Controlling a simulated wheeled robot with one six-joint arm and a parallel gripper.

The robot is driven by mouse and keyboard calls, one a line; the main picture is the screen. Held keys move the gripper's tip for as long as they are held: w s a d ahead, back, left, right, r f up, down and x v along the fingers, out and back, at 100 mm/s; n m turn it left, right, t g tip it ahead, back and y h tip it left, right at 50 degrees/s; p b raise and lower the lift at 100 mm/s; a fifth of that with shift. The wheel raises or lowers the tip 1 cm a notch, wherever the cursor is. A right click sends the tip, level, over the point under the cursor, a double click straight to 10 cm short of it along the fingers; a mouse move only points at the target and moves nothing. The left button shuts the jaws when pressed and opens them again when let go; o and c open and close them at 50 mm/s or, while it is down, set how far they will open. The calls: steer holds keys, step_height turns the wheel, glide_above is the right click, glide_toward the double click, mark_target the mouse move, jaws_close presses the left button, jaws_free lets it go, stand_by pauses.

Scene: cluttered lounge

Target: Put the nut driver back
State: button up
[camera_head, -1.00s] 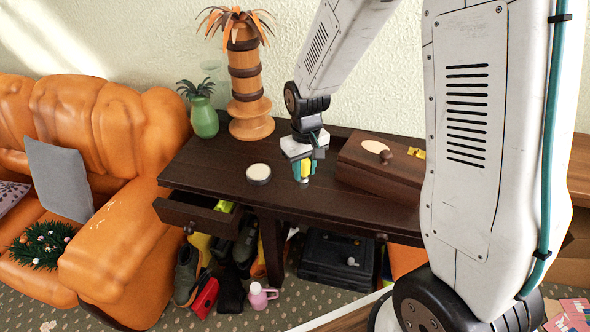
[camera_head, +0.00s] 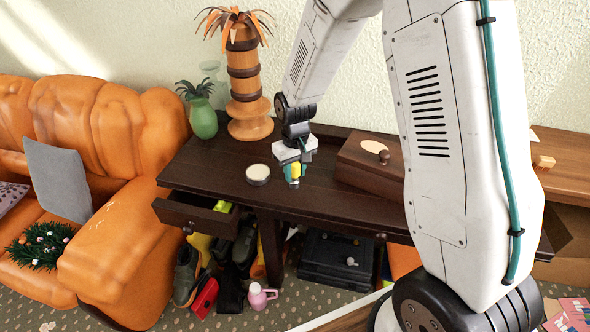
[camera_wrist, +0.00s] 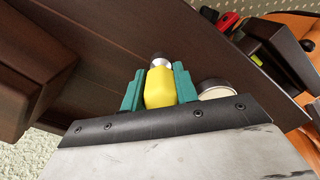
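The nut driver has a yellow handle and a grey end; it shows in the wrist view (camera_wrist: 160,88) and small in the head view (camera_head: 294,170). My gripper (camera_head: 292,177) has its teal fingers on both sides of the yellow handle, shut on it, above the dark table (camera_head: 320,194). The gripper also shows in the wrist view (camera_wrist: 158,83). An open drawer (camera_head: 183,214) sticks out of the table's left front, with a yellow-green thing (camera_head: 223,206) partly visible inside. The rest of the drawer's inside is hidden.
A round jar with a pale top (camera_head: 258,174) stands just left of my gripper. A dark wooden box (camera_head: 368,168) stands to the right. A tall palm ornament (camera_head: 246,90) and green vase (camera_head: 203,118) stand behind. An orange sofa (camera_head: 120,240) borders the table's left.

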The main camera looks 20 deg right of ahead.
steer(key=o, duration=0.4)
step_height(320, 180, up, 11)
steer(key=shift+f, duration=0.1)
steer(key=shift+r, duration=0.9)
steer(key=shift+m+t, duration=0.6)
steer(key=shift+m, duration=0.3)
steer(key=shift+s+d+r, duration=0.5)
steer(key=shift+s+r, duration=1.8)
steer(key=shift+s, duration=2.65)
steer(key=shift+s+d+r, duration=0.55)
steer(key=shift+s+r, duration=1.7)
steer(key=shift+s, duration=2.75)
steer(key=shift+s+d+r, duration=0.5)
steer(key=shift+s+r, duration=1.8)
steer(key=shift+s, duration=2.65)
